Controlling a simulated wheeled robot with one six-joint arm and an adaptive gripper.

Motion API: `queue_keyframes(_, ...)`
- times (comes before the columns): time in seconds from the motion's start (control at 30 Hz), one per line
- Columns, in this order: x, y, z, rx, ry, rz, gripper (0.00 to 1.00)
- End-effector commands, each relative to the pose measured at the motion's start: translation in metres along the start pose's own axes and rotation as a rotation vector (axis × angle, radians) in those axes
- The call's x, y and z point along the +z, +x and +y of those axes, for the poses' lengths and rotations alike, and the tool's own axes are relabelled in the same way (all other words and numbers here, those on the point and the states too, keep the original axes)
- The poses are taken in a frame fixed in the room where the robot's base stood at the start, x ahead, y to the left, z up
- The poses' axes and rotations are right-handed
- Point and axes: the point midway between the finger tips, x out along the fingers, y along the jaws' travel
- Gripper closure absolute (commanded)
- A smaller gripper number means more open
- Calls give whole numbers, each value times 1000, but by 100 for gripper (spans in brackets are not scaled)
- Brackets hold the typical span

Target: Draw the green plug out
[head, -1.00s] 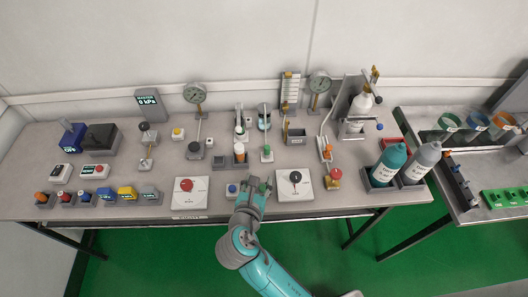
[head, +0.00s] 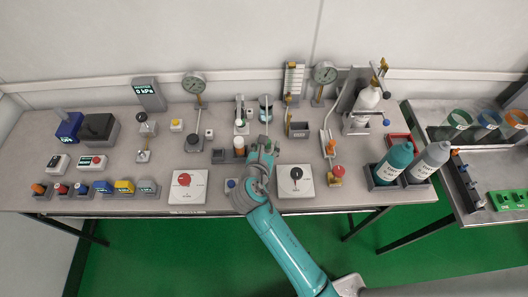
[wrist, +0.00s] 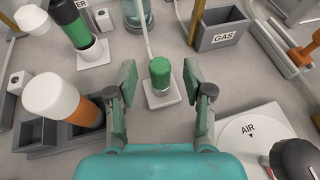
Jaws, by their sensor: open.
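The green plug (wrist: 160,73) is a short upright cylinder set in a small pale square base (wrist: 163,97), with a pale tube or rod running back from it. In the wrist view it stands between and just beyond the fingers of my open gripper (wrist: 162,98), apart from both. In the head view my gripper (head: 263,152) reaches over the middle of the bench and mostly covers the plug.
A white-capped orange vial (wrist: 73,102) stands close left of my gripper in a grey rack. A white AIR plate (wrist: 247,140) with a black knob lies close right. A grey GAS box (wrist: 220,35) stands behind to the right. A green-and-black cylinder (wrist: 72,22) stands back left.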

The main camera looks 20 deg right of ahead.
Motion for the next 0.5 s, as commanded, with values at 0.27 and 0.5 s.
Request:
queue_keyframes(0.27,0,16,0,-1,0,-1,49)
queue_keyframes(0.5,0,16,0,0,0,0,49)
